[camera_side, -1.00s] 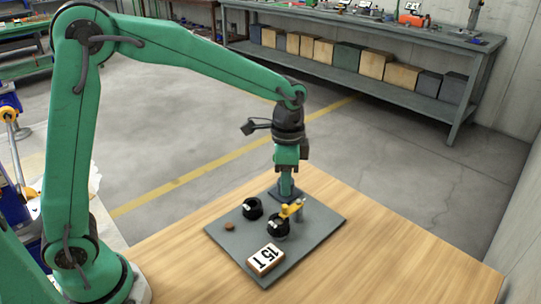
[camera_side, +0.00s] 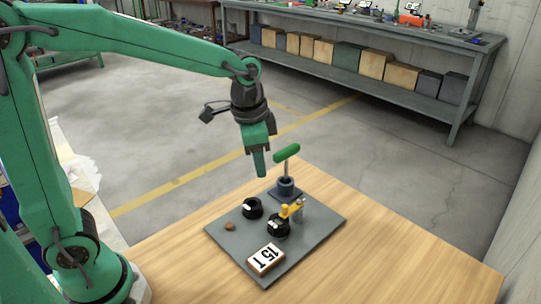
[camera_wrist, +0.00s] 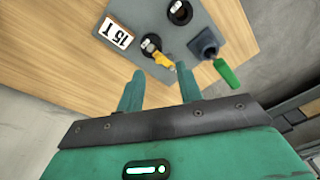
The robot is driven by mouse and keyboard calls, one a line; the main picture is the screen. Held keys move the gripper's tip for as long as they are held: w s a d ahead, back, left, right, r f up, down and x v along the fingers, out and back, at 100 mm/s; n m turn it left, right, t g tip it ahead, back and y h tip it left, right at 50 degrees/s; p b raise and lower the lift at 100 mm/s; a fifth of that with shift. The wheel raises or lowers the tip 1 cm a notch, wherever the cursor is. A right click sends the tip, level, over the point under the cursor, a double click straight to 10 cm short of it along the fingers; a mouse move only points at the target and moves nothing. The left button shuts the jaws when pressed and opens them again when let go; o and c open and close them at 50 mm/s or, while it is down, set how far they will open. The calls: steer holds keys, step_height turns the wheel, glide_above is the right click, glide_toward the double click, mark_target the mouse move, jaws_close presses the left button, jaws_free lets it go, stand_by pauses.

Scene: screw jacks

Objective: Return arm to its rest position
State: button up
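My gripper (camera_side: 260,172) is up and to the left of the screw jack, in the air and clear of the board. In the wrist view its two green fingers (camera_wrist: 158,88) stand apart with nothing between them, so it is open. The jack with a green handle (camera_side: 286,152) stands upright on a dark square base (camera_side: 286,193) at the far corner of the grey board (camera_side: 232,234). The green handle also shows in the wrist view (camera_wrist: 226,76), right of the fingers.
A workbench (camera_side: 370,50) stands at the back. The space around my gripper is clear.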

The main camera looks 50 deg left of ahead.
steer(key=s+a+r+n+t, duration=0.2)
steer(key=s+a+n, duration=0.1)
steer(key=s, duration=0.4)
steer(key=s+a+r+n+t, duration=0.1)
steer(key=s+a+n+t, duration=0.1)
steer(key=s, duration=0.5)
steer(key=shift+s+a+r+n, duration=0.4)
steer(key=shift+a+n, duration=0.25)
steer(key=shift+n, duration=0.15)
